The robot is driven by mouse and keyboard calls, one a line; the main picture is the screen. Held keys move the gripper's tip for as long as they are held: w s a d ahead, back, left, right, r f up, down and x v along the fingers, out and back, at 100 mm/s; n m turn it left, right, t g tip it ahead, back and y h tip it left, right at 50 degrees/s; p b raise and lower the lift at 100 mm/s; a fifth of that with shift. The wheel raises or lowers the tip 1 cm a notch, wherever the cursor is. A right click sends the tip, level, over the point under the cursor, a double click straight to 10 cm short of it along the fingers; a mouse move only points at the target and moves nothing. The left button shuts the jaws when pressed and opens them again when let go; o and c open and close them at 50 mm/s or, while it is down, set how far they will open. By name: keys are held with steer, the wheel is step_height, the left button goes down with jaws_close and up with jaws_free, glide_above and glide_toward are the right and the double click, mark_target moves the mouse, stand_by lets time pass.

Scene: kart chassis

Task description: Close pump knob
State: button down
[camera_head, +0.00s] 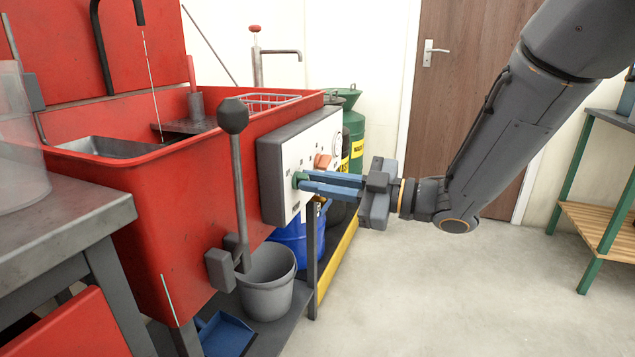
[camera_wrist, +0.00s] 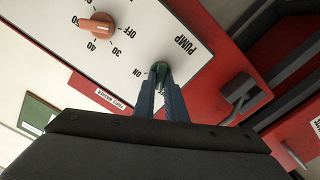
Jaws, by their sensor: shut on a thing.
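A black-knobbed lever (camera_head: 235,180) stands left of the panel. A grey bucket (camera_head: 267,284) is below. The floor at right is clear.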

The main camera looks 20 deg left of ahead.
steer(key=shift+f+n, duration=0.1)
steer(key=shift+n, duration=1.3)
steer(key=c, duration=1.8)
jaws_free()
steer(key=shift+d, duration=0.1)
steer(key=d+p, duration=0.1)
steer(key=d, duration=0.6)
steer(key=shift+s+d, duration=0.3)
steer(key=shift+s, duration=0.05)
